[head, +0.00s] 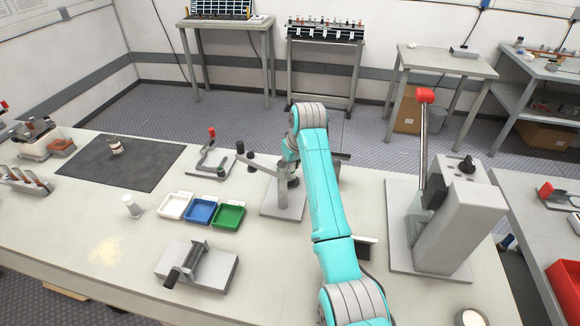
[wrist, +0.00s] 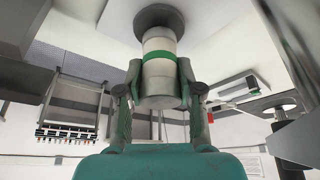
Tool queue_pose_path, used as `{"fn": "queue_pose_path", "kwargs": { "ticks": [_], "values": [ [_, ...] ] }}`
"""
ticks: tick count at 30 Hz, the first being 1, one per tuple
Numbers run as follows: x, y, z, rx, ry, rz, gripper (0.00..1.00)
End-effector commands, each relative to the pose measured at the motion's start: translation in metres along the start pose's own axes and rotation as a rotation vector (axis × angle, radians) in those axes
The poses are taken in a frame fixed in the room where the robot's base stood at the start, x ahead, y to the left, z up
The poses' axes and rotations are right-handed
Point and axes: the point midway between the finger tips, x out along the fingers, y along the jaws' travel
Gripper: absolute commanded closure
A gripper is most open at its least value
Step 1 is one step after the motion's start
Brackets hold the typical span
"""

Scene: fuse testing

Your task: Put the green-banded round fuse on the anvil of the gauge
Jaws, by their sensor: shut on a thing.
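In the wrist view, which appears upside down, the white round fuse with a green band (wrist: 158,48) is held between the fingers of my gripper (wrist: 160,82). The gripper is shut on its sides. The fuse's far end meets or nearly meets a dark round disc (wrist: 158,16), which looks like the anvil; I cannot tell if they touch. The fuse looks square to the disc. In the head view, a grey stand with a side arm and dark knobs (head: 262,164), seemingly the gauge, is just left of my teal arm. The fuse and gripper tips are hidden there.
White, blue and green trays (head: 228,216) and a small white cylinder (head: 132,207) lie left of the stand. A clamp fixture (head: 197,268) is in front. A tall grey press with a red-knobbed lever (head: 462,225) stands right. A dark mat (head: 85,168) is at left.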

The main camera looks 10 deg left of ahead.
Motion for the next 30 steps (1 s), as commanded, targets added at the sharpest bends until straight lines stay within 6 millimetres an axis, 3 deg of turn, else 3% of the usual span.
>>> {"fn": "queue_pose_path", "kwargs": {
  "ticks": [12, 13, 15, 25, 30],
  "values": [
    [0.009, 0.000, 0.004, 0.000, 0.000, 0.000, 1.00],
    [0.009, 0.000, 0.004, 0.000, 0.000, 0.000, 0.57],
    [0.009, 0.000, 0.004, 0.000, 0.000, 0.000, 0.39],
    [0.008, 0.000, 0.003, 0.000, 0.000, 0.000, 0.39],
    [-0.007, 0.000, 0.002, 0.000, 0.003, 0.001, 0.39]
  ]
}}
